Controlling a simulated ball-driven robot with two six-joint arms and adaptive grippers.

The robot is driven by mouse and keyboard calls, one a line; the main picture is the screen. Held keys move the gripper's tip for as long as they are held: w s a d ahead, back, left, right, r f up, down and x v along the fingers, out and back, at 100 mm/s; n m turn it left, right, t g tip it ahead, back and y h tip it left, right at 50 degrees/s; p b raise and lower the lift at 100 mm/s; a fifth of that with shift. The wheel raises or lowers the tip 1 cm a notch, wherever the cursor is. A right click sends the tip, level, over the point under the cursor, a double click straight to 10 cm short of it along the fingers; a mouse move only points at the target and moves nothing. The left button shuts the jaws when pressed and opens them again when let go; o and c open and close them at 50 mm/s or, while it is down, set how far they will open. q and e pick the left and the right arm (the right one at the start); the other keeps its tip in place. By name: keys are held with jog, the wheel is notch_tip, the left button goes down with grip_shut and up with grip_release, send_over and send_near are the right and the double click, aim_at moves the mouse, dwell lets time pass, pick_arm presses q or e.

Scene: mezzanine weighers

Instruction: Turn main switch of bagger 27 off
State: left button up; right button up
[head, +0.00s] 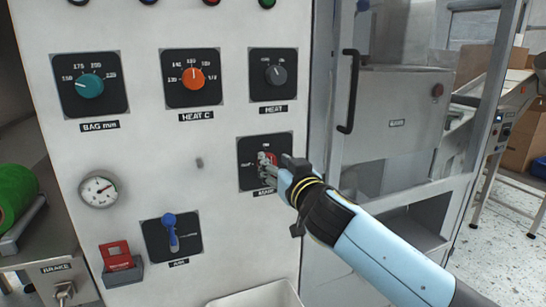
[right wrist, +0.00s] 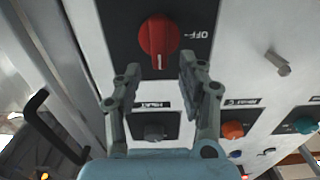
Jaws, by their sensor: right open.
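The main switch is a red rotary knob on a black plate (head: 246,180) on the pale panel, partly hidden by my right gripper in the head view. In the right wrist view, which is upside down, the red knob (right wrist: 159,36) shows clearly with OFF printed beside it. Its white mark points down there, toward the HEAT knob, which is the ON side in the head view. My right gripper (head: 267,166) is open at the switch. In the wrist view its fingertips (right wrist: 160,66) are spread to either side just below the knob; contact cannot be told. My left gripper is out of view.
The panel also holds a teal bag knob (head: 90,86), an orange heat knob (head: 194,79), a grey HEAT knob (head: 276,75), a gauge (head: 98,191), a blue air lever (head: 170,233) and a small grey stud (head: 199,162). A black door handle (head: 348,92) stands out to the right.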

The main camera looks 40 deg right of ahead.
jog(key=shift+x, duration=1.1)
grip_shut()
